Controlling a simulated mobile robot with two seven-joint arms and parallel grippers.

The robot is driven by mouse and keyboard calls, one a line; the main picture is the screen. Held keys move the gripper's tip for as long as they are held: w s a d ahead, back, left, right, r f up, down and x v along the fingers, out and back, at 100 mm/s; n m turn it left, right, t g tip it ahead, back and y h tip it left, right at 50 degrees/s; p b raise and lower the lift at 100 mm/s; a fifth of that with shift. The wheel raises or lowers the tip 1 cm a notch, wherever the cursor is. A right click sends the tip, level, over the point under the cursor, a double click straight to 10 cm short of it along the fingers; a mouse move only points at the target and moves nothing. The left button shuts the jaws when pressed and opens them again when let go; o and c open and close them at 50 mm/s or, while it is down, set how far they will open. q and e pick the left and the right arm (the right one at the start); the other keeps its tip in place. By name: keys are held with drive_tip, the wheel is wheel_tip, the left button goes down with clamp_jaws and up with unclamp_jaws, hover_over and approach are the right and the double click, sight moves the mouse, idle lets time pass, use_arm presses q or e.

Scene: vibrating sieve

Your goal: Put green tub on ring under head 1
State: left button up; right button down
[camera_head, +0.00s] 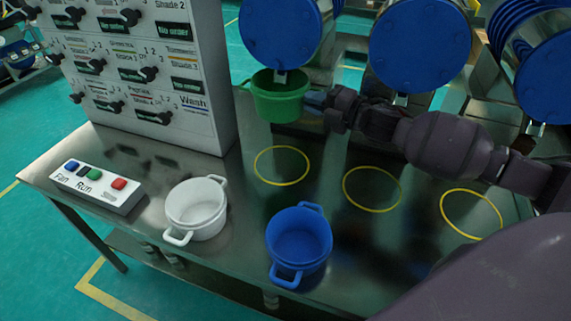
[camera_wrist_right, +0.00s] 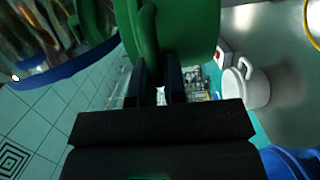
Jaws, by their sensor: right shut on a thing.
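The green tub (camera_head: 279,98) is held up below the leftmost blue sieve head (camera_head: 280,32), above and behind the leftmost yellow ring (camera_head: 281,166). My right gripper (camera_head: 312,100) is shut on the tub's right side, at its handle. In the right wrist view the green tub (camera_wrist_right: 185,30) fills the top, with its handle (camera_wrist_right: 148,32) between the fingers (camera_wrist_right: 158,85). The leftmost ring is empty. Two more empty yellow rings, the middle one (camera_head: 371,189) and the right one (camera_head: 471,214), lie to its right. My left gripper is not in view.
A white tub (camera_head: 196,208) and a blue tub (camera_head: 299,243) stand at the table's front. A button box (camera_head: 97,186) and a tall control panel (camera_head: 150,75) stand at left. More blue heads, one at the middle (camera_head: 418,45), hang at the back.

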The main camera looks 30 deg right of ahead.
wheel_tip(320, 180, down, 19)
drive_tip(key=b, duration=0.4)
drive_tip(key=shift+f, duration=0.5)
drive_tip(key=shift+r, duration=0.1)
drive_tip(key=c, duration=1.3)
unclamp_jaws()
drive_tip(key=shift+c, duration=0.2)
drive_tip(key=shift+o, duration=0.9)
